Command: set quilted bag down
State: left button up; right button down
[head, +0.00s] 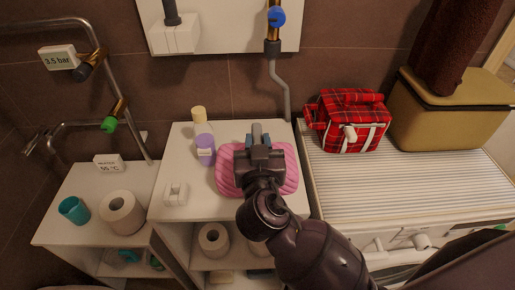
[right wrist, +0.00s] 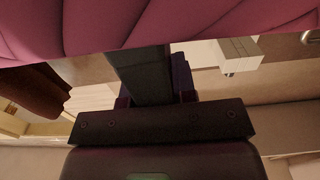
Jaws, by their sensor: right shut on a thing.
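The quilted bag (head: 291,172) is pink with ribbed padding. In the head view it is at the top of the middle white cabinet (head: 174,150); I cannot tell whether it rests on the surface or hangs just above it. My right gripper (head: 257,138) is over the bag's middle and shut on it, covering its centre. In the right wrist view the bag (right wrist: 210,20) fills the upper edge, right against the gripper (right wrist: 140,75). My left gripper is in neither view.
A purple bottle (head: 205,150) and a cream-capped bottle (head: 199,115) stand left of the bag. A small white block (head: 175,193) sits at the cabinet's front left. To the right, a red plaid bag (head: 349,121) and a tan basket (head: 450,115) stand on the ribbed top (head: 400,185).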

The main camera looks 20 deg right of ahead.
jog(key=shift+f, duration=0.75)
jog(key=shift+f, duration=0.15)
jog(key=c, duration=1.4)
grip_release()
jog(key=shift+f, duration=0.1)
jog(key=o, duration=0.5)
jog(key=shift+r, duration=0.25)
